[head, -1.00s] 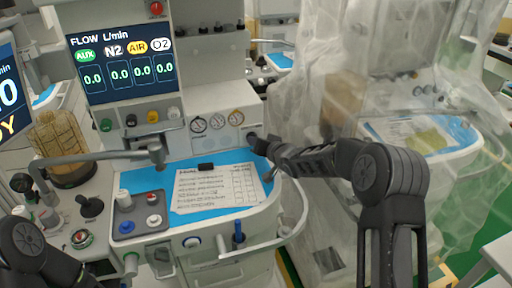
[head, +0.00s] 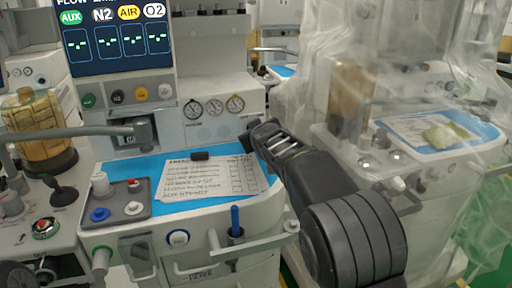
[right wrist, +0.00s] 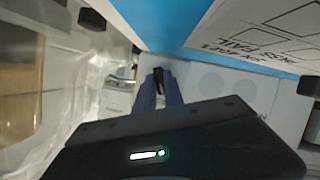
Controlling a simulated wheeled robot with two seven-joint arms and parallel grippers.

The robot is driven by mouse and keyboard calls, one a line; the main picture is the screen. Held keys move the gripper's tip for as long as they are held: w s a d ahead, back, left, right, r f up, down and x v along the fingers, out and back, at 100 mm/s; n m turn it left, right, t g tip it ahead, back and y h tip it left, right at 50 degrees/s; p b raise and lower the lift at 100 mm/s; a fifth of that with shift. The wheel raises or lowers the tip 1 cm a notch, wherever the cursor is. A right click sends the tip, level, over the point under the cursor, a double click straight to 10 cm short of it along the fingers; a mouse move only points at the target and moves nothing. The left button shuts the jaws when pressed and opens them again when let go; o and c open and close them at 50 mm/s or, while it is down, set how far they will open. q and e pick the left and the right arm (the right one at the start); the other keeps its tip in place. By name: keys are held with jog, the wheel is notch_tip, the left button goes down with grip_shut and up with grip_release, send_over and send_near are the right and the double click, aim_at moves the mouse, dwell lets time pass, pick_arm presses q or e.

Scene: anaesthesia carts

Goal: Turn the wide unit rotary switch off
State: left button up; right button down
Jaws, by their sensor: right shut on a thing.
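The wide unit (head: 225,92) stands in front of me, with three gauges and a flow screen (head: 113,38). The screen shows green dashes instead of numbers. My right gripper (head: 258,132) is at the right side of the unit's panel, beside the gauges. In the right wrist view the right gripper (right wrist: 160,88) is shut on a small dark knob, the rotary switch (right wrist: 158,73), which shows between the fingertips. In the head view the fingers hide the switch, and its exact angle cannot be told. My left gripper is not in view.
A printed sheet (head: 212,178) lies on the unit's blue worktop (head: 165,203), left of my right arm. A rail (head: 262,245) runs along the front. A plastic-draped cart (head: 340,90) stands close on the right. A grey jointed arm (head: 75,133) crosses at left.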

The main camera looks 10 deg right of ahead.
jog(key=shift+a+f+n+h+b, duration=0.1)
jog(key=shift+f+n+h+b, duration=0.15)
jog(key=shift+n+h+b, duration=0.65)
jog(key=shift+r+b, duration=0.15)
jog(key=shift+b, duration=0.5)
jog(key=c, duration=1.4)
grip_release()
jog(key=shift+c, duration=0.2)
jog(key=shift+r, duration=0.1)
jog(key=b+v, duration=0.1)
jog(key=v, duration=0.6)
jog(key=shift+s, duration=0.4)
